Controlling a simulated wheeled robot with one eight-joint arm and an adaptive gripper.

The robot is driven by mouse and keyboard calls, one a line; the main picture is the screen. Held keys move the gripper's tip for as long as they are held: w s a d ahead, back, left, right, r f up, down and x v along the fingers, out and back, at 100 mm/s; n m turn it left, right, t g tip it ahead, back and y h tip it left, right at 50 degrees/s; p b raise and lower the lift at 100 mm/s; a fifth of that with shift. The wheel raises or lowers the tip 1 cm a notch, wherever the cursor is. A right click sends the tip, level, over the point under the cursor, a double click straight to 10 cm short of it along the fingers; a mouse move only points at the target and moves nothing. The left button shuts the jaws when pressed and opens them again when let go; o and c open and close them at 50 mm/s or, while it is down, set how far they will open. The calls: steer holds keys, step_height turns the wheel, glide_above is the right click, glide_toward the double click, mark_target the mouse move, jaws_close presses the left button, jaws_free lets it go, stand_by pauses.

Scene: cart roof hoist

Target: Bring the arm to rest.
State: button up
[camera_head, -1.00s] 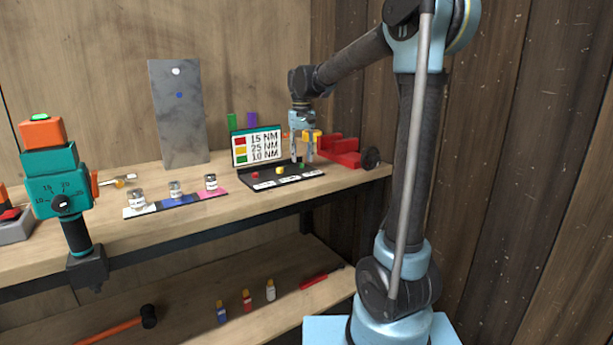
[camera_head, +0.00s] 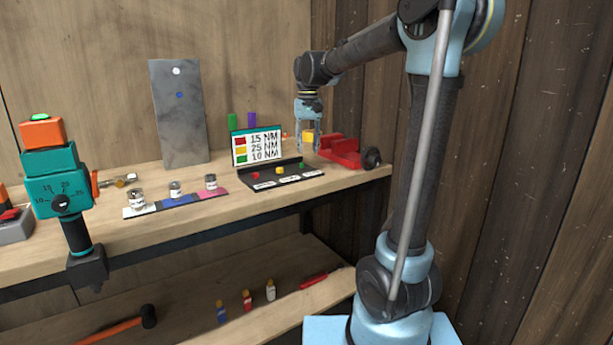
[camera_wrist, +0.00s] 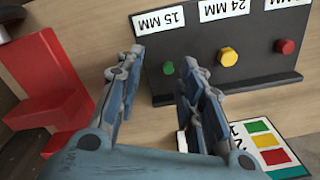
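My gripper (camera_head: 308,147) hangs pointing down above the right end of the workbench, in front of the red vise-like block and right of the black socket tray. In the wrist view my gripper (camera_wrist: 160,75) has its two blue-grey fingers spread apart, with nothing between them. The tray (camera_head: 275,179) holds small red, yellow and green knobs. In the wrist view the tray (camera_wrist: 200,62) lies beyond the fingertips, with its yellow knob (camera_wrist: 228,57) and green knob (camera_wrist: 285,46) showing. A yellow block (camera_head: 308,136) shows behind the fingers.
The red block (camera_head: 340,152) stands close to the right of my gripper. The sign with torque values (camera_head: 256,147) rises behind the tray. Small jars (camera_head: 175,189) stand on a coloured strip to the left. A teal and orange tool (camera_head: 58,185) stands at far left. Air above the bench is free.

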steer(key=s+d+f, duration=0.1)
steer(key=s+d, duration=0.1)
steer(key=s+d+f, duration=0.1)
steer(key=s+d, duration=0.4)
steer(key=s, duration=0.1)
steer(key=shift+s+d+f, duration=0.1)
steer(key=shift+d+f, duration=0.1)
steer(key=shift+f, duration=0.2)
steer(key=s+d+f, duration=0.3)
steer(key=s+f, duration=0.3)
steer(key=s, duration=0.1)
steer(key=s+d+f+m+t, duration=0.1)
steer(key=s+d+f, duration=0.3)
steer(key=s+f, duration=0.3)
steer(key=s+d+f+t, duration=0.1)
steer(key=s+d+f, duration=0.3)
steer(key=s+f, duration=0.2)
steer(key=shift+s+f, duration=0.3)
steer(key=shift+s, duration=0.6)
steer(key=shift+d, duration=0.1)
